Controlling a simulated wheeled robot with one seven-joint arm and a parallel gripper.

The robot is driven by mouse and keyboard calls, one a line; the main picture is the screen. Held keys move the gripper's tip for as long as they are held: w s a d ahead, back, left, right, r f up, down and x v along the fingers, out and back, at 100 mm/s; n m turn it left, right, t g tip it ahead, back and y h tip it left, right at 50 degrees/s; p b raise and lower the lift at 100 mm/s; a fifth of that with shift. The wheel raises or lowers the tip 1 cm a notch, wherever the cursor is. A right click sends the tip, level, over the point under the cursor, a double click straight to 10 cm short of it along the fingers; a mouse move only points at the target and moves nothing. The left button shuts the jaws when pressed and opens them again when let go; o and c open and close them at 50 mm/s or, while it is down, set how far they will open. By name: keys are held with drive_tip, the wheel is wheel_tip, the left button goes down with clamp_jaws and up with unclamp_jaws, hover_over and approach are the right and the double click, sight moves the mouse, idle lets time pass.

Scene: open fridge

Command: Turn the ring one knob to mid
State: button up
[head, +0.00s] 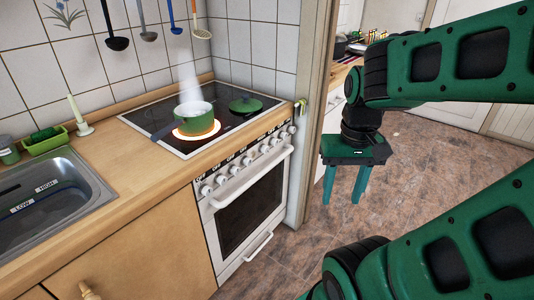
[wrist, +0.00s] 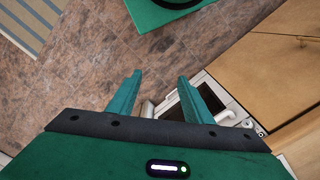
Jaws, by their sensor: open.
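The row of stove knobs (head: 233,171) runs along the front panel of the white oven (head: 245,200), below the black hob (head: 222,112). Which knob is for ring one, and its setting, is too small to tell. A green pot (head: 195,119) stands steaming on a glowing ring. My gripper (head: 356,201) is open and empty, fingers pointing down, over the floor to the right of the oven and well apart from the knobs. In the wrist view, my gripper (wrist: 160,76) has its fingers spread, with the oven (wrist: 203,98) beyond the right finger.
A green lid (head: 245,104) lies on the hob. A handle bar (head: 247,178) crosses the oven door. The wooden counter (head: 125,165) and sink (head: 45,205) lie to the left. A door frame (head: 322,90) stands between stove and gripper. The floor (head: 290,265) before the oven is clear.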

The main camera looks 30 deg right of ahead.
drive_tip(key=w+f+m+t+y, duration=0.2)
drive_tip(key=w+f+y, duration=0.3)
drive_tip(key=w+f, duration=1.3)
drive_tip(key=m+t+y, duration=0.1)
drive_tip(key=m+t, duration=1.4)
approach(267, 150)
drive_tip(key=x, duration=0.9)
drive_tip(key=shift+f, duration=0.1)
drive_tip(key=c, duration=1.1)
